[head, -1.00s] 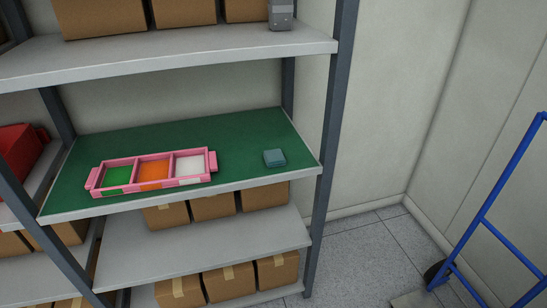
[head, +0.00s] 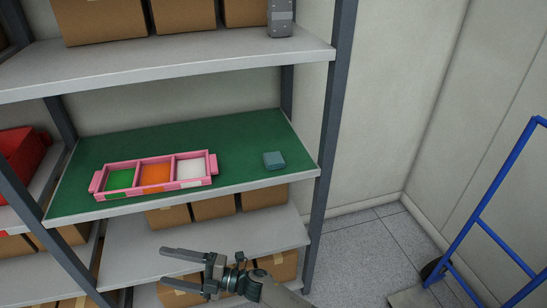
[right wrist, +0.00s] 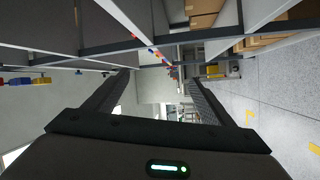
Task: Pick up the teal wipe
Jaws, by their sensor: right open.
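The teal wipe (head: 274,160) is a small folded block lying on the green mat (head: 235,140) near the right end of the middle shelf. My right gripper (head: 170,265) is open and empty, in front of the shelving and lower than the green mat, to the left of and below the wipe in the head view. Its two fingers point left. In the right wrist view the fingers (right wrist: 155,100) are spread apart with nothing between them, and the wipe does not show. My left gripper is not in view.
A pink tray (head: 138,162) with green, orange and white compartments sits left of the wipe on the mat. A grey upright (head: 332,125) stands just right of the wipe. The upper shelf (head: 180,62) overhangs. A blue hand truck (head: 500,205) stands at right.

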